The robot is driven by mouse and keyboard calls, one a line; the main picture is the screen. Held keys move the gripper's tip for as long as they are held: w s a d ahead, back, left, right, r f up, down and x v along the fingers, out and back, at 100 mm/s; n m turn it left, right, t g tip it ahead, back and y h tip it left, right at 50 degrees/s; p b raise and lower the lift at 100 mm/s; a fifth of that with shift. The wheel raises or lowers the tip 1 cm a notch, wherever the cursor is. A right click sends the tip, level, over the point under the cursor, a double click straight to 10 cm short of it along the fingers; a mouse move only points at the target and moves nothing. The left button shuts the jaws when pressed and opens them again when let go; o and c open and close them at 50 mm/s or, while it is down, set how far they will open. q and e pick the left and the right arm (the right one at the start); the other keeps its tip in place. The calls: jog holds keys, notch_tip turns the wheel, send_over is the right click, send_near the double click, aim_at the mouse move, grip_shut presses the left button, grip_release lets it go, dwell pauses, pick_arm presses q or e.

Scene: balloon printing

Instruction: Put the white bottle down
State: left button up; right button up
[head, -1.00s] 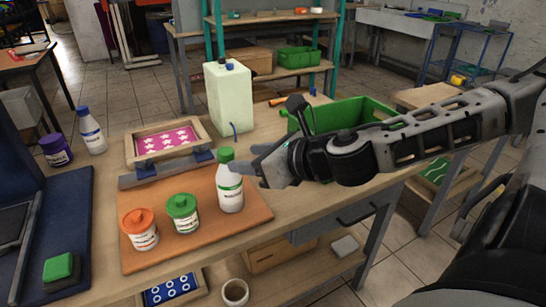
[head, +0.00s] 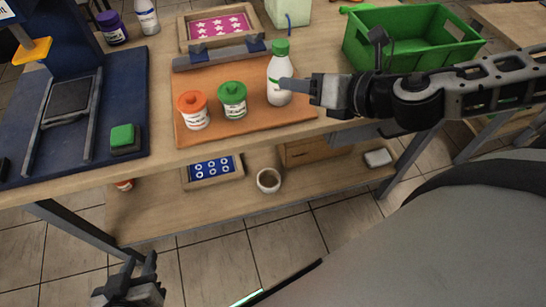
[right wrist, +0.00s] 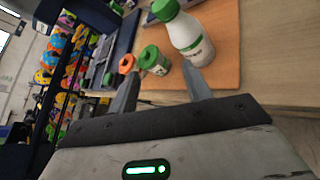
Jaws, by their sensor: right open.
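The white bottle with a green cap (head: 278,96) stands upright on the orange-brown board (head: 255,128), near its right end. My right gripper (head: 298,88) is open at the right side of the bottle, with a fingertip overlapping its edge in the head view. Whether it touches cannot be told. In the right wrist view the bottle (right wrist: 188,38) is beyond the right-hand finger, and nothing is held between the fingers (right wrist: 160,90). My left gripper (head: 140,268) is low at the bottom left, away from the table, open and empty.
An orange-lidded jar (head: 194,112) and a green-lidded jar (head: 232,102) stand left of the bottle. Behind is a pink star-pattern screen frame (head: 217,28). A green crate (head: 410,38) is at the back right, and a blue press (head: 75,125) at left.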

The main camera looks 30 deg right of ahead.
jog(key=s+a+f+m, duration=0.2)
jog(key=a+f+m, duration=0.2)
jog(key=m, duration=0.6)
jog(key=s+a+f+m+g, duration=0.1)
jog(key=s+a+f+m, duration=0.2)
jog(key=f+m, duration=0.6)
jog(key=s+a+f+m+h, duration=0.1)
jog(key=s+a+f+m, duration=0.2)
jog(key=m, duration=0.9)
notch_tip(320, 180, down, 4)
jog(key=shift+s+a+r+m+g, duration=0.2)
jog(key=shift+a+m+g, duration=0.15)
jog(key=shift+a, duration=0.65)
